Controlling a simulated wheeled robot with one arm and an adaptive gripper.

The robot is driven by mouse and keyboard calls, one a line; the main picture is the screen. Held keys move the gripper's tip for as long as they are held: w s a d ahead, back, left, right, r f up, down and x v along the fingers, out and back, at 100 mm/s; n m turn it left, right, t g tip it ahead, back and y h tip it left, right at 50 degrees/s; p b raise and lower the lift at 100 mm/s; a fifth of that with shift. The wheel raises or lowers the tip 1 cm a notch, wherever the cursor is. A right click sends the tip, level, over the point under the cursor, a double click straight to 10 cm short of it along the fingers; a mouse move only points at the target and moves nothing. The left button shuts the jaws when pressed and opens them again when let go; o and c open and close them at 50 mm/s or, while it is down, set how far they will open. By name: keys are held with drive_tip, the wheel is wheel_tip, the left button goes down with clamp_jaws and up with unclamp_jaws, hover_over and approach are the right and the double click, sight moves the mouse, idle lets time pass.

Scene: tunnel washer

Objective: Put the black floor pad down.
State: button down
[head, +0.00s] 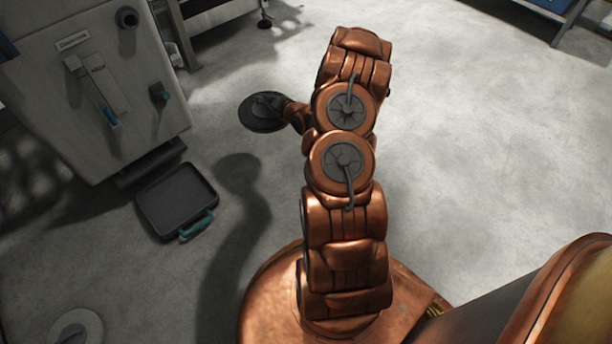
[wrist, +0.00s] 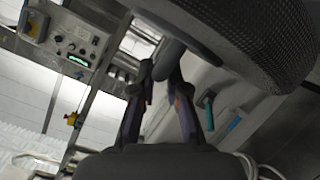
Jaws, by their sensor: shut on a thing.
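The black floor pad (head: 256,117) is a dark round disc, held at the end of my outstretched arm, left of it in the head view. My gripper (head: 273,104) is shut on a part of the pad near its middle. In the wrist view, my gripper's fingers (wrist: 166,75) close on a dark grip, and the textured disc of the pad (wrist: 265,40) fills the upper right. The pad appears to hang above the floor, with a shadow lower down in the head view. Its exact height cannot be told.
A grey machine (head: 90,120) with teal-tipped handles stands at left. A dark tray (head: 150,226) with a teal handle lies on the floor before it. A pale round thing (head: 90,322) is at lower left. The floor (head: 470,150) right of my arm is clear.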

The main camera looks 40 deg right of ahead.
drive_tip(key=shift+m+h, duration=0.3)
drive_tip(key=s+d+f, duration=0.1)
drive_tip(key=f, duration=0.1)
drive_tip(key=s+d+f, duration=0.1)
drive_tip(key=f, duration=0.1)
drive_tip(key=s+d+f, duration=0.1)
drive_tip(key=s+f, duration=0.1)
drive_tip(key=f, duration=0.1)
drive_tip(key=shift+d, duration=0.3)
drive_tip(key=s+f+m+h, duration=0.2)
drive_tip(key=s+f, duration=1.4)
drive_tip(key=f, duration=0.3)
drive_tip(key=b+x, duration=0.2)
drive_tip(key=x, duration=0.3)
drive_tip(key=b+x, duration=0.3)
drive_tip(key=x, duration=0.3)
drive_tip(key=b+x, duration=0.3)
drive_tip(key=x, duration=0.2)
drive_tip(key=shift+w+a+f, duration=0.15)
drive_tip(key=shift+a+f, duration=0.05)
drive_tip(key=shift+a, duration=0.05)
drive_tip(key=c, duration=1.2)
unclamp_jaws()
